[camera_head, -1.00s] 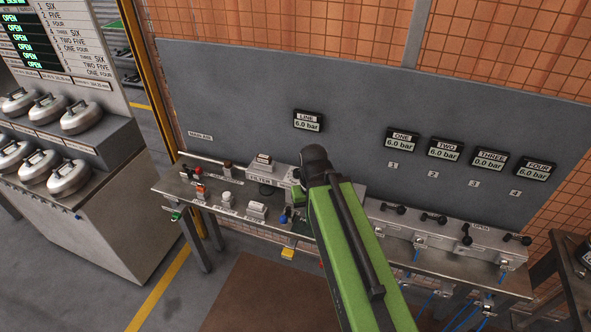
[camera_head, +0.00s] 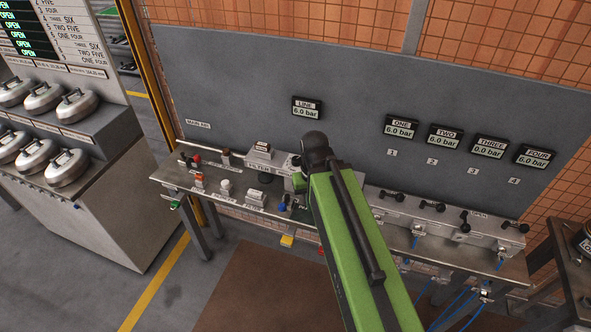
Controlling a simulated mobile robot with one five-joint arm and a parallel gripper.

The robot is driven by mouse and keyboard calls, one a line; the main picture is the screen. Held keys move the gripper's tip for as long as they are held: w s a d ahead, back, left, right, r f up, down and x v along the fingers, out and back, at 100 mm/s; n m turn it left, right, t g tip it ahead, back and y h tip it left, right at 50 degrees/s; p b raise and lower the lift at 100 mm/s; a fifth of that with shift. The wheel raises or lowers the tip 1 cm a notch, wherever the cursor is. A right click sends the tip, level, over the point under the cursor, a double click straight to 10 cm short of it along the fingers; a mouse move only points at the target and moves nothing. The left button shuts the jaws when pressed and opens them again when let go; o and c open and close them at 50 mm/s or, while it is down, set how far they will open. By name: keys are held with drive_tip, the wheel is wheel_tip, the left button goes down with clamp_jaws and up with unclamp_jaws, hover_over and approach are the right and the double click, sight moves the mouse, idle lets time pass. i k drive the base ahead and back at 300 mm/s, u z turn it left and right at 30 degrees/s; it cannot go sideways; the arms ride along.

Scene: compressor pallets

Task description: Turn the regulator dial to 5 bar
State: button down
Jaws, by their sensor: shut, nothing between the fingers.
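The LINE gauge (camera_head: 307,107) on the grey panel reads 6.0 bar. My green arm (camera_head: 355,245) reaches up over the middle of the bench, and its dark end joint (camera_head: 317,147) covers the part of the bench right of the filter block (camera_head: 262,170). My gripper is hidden behind or below the arm. I cannot make out the regulator dial; it may be behind my arm. A small blue knob (camera_head: 283,207) shows just left of the arm, close to it in the picture, but I cannot tell whether they touch.
Gauges ONE (camera_head: 401,127), TWO (camera_head: 445,135) and FOUR (camera_head: 535,155) read 6.0 bar; THREE (camera_head: 489,147) reads 0.0. Black-handled valves (camera_head: 432,206) line the bench's right part. A cabinet with silver domed covers (camera_head: 75,107) stands left. Grey floor is clear between cabinet and bench.

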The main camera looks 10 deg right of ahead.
sight(296, 161)
drive_tip(key=k, duration=1)
drive_tip(key=u, duration=0.7)
drive_tip(key=i, duration=1.45)
drive_tip(key=u, duration=0.25)
